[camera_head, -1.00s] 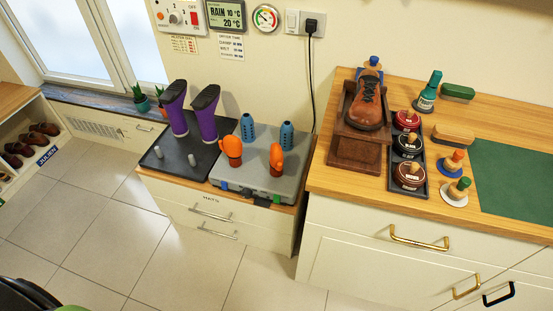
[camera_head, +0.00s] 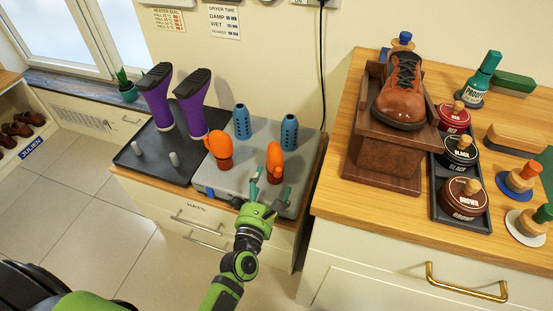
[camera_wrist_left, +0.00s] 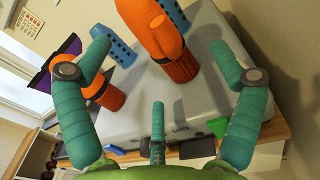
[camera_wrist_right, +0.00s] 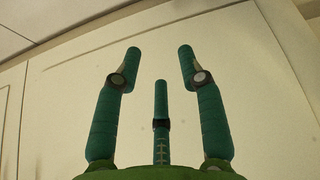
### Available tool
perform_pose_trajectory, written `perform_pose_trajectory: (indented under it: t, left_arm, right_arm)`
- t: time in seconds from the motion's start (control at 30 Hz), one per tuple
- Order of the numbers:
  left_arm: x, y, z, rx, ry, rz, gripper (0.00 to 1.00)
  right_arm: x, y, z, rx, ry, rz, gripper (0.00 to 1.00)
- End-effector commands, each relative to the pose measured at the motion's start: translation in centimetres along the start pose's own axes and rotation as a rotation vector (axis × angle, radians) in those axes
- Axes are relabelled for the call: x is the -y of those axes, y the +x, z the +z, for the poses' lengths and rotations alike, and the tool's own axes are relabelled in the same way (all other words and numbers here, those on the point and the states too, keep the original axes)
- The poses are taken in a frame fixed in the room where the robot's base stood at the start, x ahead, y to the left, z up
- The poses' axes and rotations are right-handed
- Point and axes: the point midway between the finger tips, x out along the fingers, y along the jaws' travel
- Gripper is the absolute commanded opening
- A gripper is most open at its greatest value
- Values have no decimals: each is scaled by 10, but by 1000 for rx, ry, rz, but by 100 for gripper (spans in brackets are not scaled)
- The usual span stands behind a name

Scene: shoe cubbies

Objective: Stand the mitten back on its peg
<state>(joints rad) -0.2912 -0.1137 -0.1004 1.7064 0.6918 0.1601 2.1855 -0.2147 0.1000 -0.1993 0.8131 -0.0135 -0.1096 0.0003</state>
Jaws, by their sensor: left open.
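Two orange mittens with ribbed cuffs stand cuff-down on the grey dryer box (camera_head: 211,182). The left mitten (camera_head: 219,147) leans a little; the right mitten (camera_head: 274,162) is nearly upright. Whether a peg is inside either one is hidden. My left gripper (camera_head: 270,187) is open and empty at the box's front, just before the right mitten. In the left wrist view, that mitten (camera_wrist_left: 160,35) shows beyond and between the spread fingers, apart from them. The left mitten (camera_wrist_left: 113,98) is partly behind one finger. My right gripper (camera_wrist_right: 160,54) is open and empty before a pale cabinet front.
Two blue perforated pegs, one left (camera_head: 242,122) and one right (camera_head: 289,132), stand behind the mittens. Purple boots (camera_head: 190,105) stand soles-up beside a black tray's (camera_head: 150,166) grey pegs. The wooden counter (camera_head: 335,205) at right bears a brown shoe (camera_head: 400,92) and polish tins.

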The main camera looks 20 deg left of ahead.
Motion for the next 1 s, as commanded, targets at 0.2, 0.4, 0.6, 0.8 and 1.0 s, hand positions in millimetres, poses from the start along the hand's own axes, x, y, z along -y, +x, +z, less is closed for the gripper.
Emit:
perform_pose_trajectory:
  t: [0.2, 0.4, 0.6, 0.8, 1.0]
  left_arm:
    - [-10, 12, 6, 35, -143, 54, 93]
    - [-10, 34, 6, 35, -142, 53, 93]
    - [-10, 64, 5, 33, -138, 52, 93]
    - [-11, 74, 5, 31, -137, 51, 93]
    - [-11, 73, 5, 31, -137, 51, 73]
  right_arm:
    - [-1, 2, -2, -6, -1, 1, 40]
    - [0, 1, -1, -2, 0, 1, 40]
    - [0, 2, -1, -4, 0, 1, 40]
    - [0, 2, -2, -6, 0, 1, 40]
    - [-1, 2, -2, -6, 0, 1, 40]
